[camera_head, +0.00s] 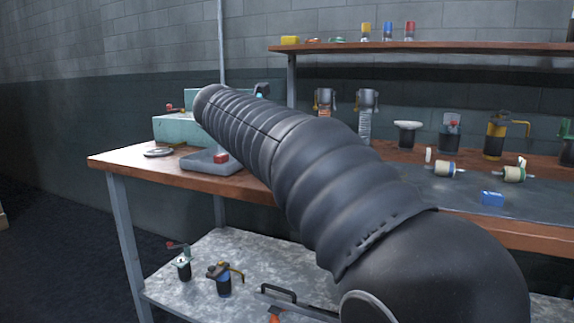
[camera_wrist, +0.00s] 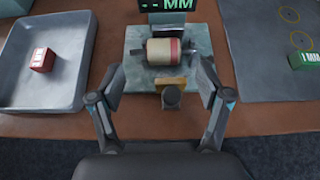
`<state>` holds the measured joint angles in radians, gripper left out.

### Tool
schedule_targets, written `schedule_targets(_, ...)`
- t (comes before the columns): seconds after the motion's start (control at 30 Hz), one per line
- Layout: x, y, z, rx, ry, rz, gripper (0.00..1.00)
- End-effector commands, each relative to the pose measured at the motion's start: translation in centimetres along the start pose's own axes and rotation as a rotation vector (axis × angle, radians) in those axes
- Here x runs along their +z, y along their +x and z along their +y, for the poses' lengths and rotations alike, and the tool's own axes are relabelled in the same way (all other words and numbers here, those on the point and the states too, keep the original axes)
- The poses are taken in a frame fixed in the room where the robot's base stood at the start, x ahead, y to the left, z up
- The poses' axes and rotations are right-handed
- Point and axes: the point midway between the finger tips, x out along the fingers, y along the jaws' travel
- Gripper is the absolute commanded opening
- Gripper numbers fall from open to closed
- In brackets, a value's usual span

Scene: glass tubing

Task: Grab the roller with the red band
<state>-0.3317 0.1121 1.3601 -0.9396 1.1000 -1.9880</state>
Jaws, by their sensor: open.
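In the wrist view, a cream roller with a red band (camera_wrist: 170,52) lies sideways on a pale stone-like slab (camera_wrist: 136,66), below a dark display with green "-- MM" marks (camera_wrist: 166,5). My gripper (camera_wrist: 161,80) is open. Its two fingers stand to the left and right of the roller, nearer the camera, with nothing between them. I cannot tell whether either finger touches the slab.
A grey tray (camera_wrist: 66,89) with a red block (camera_wrist: 42,60) is left of the slab. A dark mat (camera_wrist: 258,85) with a green block (camera_wrist: 306,61) is to its right. A small post (camera_wrist: 172,98) stands before the roller. A shelf (camera_head: 420,47) runs above the bench.

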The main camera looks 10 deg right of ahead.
Motion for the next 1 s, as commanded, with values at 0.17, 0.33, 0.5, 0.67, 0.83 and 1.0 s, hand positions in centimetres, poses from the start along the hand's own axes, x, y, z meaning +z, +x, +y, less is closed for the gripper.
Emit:
schedule_targets(0.17, 0.0, 0.9, 0.0, 0.000, 0.001, 0.001, 0.77)
schedule_targets(0.33, 0.0, 2.2, -0.3, -0.001, 0.002, 0.002, 0.77)
schedule_targets(0.5, 0.1, 4.7, -0.5, -0.002, 0.001, 0.002, 0.77)
schedule_targets(0.67, 0.2, 6.0, -0.5, 0.001, 0.001, 0.001, 0.77)
schedule_targets(0.83, 0.3, 6.0, -0.5, 0.001, 0.001, 0.001, 0.77)
schedule_targets(1.0, 0.2, 5.9, -0.5, 0.001, 0.002, 0.001, 0.40)
